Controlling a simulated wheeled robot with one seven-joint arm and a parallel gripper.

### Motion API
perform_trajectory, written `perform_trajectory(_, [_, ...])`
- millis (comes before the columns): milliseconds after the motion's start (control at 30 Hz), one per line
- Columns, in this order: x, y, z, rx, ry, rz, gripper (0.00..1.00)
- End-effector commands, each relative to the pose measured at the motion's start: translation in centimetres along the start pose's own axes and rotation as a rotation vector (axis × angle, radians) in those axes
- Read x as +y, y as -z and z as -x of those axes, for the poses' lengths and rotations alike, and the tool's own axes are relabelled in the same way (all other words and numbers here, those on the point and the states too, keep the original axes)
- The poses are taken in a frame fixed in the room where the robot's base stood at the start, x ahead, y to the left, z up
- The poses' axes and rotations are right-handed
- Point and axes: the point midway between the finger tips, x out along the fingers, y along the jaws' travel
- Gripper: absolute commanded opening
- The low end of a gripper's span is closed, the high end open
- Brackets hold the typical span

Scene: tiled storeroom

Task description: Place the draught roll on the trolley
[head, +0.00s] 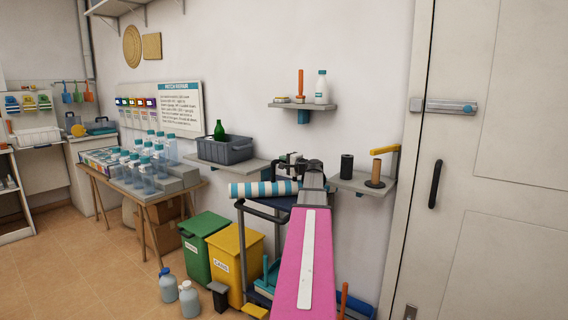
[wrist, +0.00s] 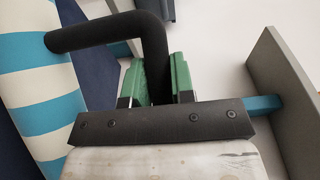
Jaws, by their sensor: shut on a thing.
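The draught roll (head: 250,189) is a long blue, white and cream striped cylinder lying level across the trolley's top. In the wrist view the roll (wrist: 38,85) fills the left edge. A bent black handle runs from it to my gripper (wrist: 166,78), whose green fingers are shut on that handle. In the head view my gripper (head: 294,164) is at the roll's right part, partly hidden by my arm. The trolley (head: 278,204) has a dark blue top and a dark frame. The roll is over it, its left end overhanging; I cannot tell whether it touches the top.
A wall shelf (head: 345,184) with a black roll and a spool is close on the right. Another shelf (head: 256,165) holds a grey crate (head: 222,151) with a green bottle. Green (head: 201,243) and yellow (head: 234,262) bins stand left of the trolley. Tiled floor is free at the left.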

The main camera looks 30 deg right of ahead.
Motion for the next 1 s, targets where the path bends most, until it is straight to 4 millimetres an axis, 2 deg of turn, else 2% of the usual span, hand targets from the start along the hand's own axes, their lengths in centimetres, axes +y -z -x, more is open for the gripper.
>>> perform_trajectory(233, [0.2,0.0,0.0,0.000,0.001,0.000,0.00])
perform_trajectory(267, [0.3,0.0,0.0,0.000,0.000,0.000,0.29])
perform_trajectory(300, [0.2,0.0,0.0,0.000,0.000,0.000,0.43])
perform_trajectory(333, [0.2,0.0,0.0,0.000,0.000,0.000,0.49])
perform_trajectory(700, [-0.1,0.0,0.1,0.000,0.000,0.000,0.49])
perform_trajectory(867, [0.0,-0.1,2.5,0.002,0.000,0.000,0.49])
perform_trajectory(1000, [0.0,-0.2,5.3,0.002,0.000,0.000,0.49])
